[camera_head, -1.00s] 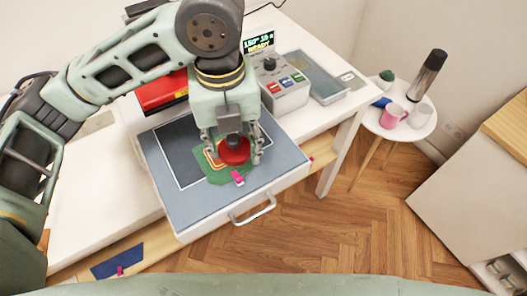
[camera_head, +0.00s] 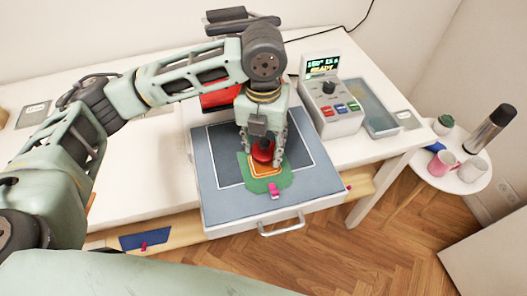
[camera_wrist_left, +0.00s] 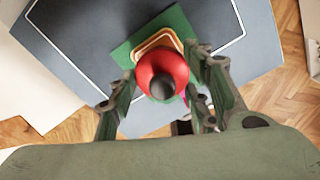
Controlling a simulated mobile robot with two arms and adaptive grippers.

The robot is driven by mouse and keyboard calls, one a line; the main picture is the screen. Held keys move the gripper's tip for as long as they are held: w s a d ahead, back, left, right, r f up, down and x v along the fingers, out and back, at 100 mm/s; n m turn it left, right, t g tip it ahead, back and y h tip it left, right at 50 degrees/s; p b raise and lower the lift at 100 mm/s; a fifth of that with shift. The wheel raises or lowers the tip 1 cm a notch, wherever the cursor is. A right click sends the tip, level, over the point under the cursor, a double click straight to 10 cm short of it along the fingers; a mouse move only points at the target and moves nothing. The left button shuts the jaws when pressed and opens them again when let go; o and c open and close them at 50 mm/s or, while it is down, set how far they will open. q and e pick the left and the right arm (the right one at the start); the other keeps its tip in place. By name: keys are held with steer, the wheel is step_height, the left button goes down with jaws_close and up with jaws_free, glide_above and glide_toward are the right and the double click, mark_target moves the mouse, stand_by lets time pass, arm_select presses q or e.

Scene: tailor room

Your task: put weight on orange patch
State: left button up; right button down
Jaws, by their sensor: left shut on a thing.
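The weight is a red round piece with a dark knob (camera_head: 263,151); it also shows in the left wrist view (camera_wrist_left: 163,73). My left gripper (camera_head: 264,158) points down and is shut on the weight, with a finger on each side. The orange patch (camera_head: 267,169) has a pale border and lies on a green cloth (camera_head: 278,184). The weight is over the patch's back part and hides some of it. I cannot tell whether the weight touches the patch. My right gripper is not in view.
The green cloth lies on a grey pull-out board (camera_head: 225,200) with a white outline and a front handle (camera_head: 281,228). A pink clip (camera_head: 274,190) sits at the cloth's front. A control box (camera_head: 331,108) stands right. A round side table (camera_head: 455,178) holds mugs and a flask.

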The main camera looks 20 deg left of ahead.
mark_target(263, 154)
arm_select(q)
step_height(263, 154, down, 3)
steer(key=shift+f+p, duration=0.1)
steer(key=shift+p, duration=0.4)
steer(key=shift+f, duration=0.3)
steer(key=shift+f, duration=0.15)
steer(key=o, duration=1.5)
step_height(263, 154, up, 12)
steer(key=shift+r+b, duration=0.15)
steer(key=shift+b, duration=0.95)
steer(key=shift+s, duration=0.1)
